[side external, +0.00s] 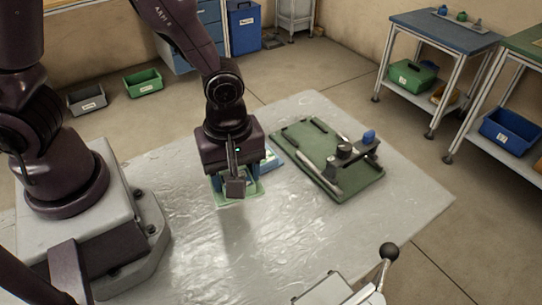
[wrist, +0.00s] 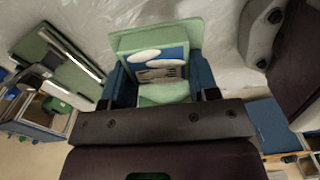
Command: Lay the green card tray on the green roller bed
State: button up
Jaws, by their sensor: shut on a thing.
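The green card tray (wrist: 196,33) is between the two blue fingers of my gripper (wrist: 160,84) in the wrist view; a blue and white printed piece shows in it. In the side view the tray (side external: 240,200) shows at the fingertips of my gripper (side external: 236,187), partly hidden by the gripper. I cannot tell whether it touches the table. The green roller bed (side external: 318,165) lies flat to the right of my gripper, apart from it. It has dark bars, a pale roller and a blue knob. Part of it shows at the left in the wrist view (wrist: 75,76).
A small blue and white item (side external: 271,160) lies between my gripper and the roller bed. The grey table (side external: 310,235) is clear in front. A metal fixture with a black-knobbed lever (side external: 388,252) stands at the front edge. Benches and bins stand on the floor beyond.

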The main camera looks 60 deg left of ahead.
jog(key=m, duration=0.4)
jog(key=shift+w+d+r, duration=0.15)
jog(key=shift+w+r, duration=0.15)
jog(key=shift+w, duration=0.05)
jog(key=w+m, duration=0.1)
jog(key=m, duration=0.1)
jog(key=r+m, duration=0.1)
jog(key=m, duration=0.1)
jog(key=w+a+m, duration=0.1)
jog(key=shift+w+r+m, duration=0.15)
jog(key=shift+w+m, duration=0.2)
jog(key=shift+m, duration=0.05)
jog(key=w+a+r+m, duration=0.4)
jog(key=w+a+m, duration=0.2)
jog(key=w+a, duration=0.3)
jog(key=shift+s+d+f+m, duration=0.45)
jog(key=shift+s+f+m, duration=1)
jog(key=shift+f+m, duration=1.6)
jog(key=shift+s+d+f+m, duration=0.5)
jog(key=shift+s+f+m, duration=0.95)
jog(key=shift+f+m, duration=1.6)
jog(key=shift+s+d+f+m, duration=0.45)
jog(key=shift+s+f+m, duration=1)
jog(key=shift+f+m, duration=1.6)
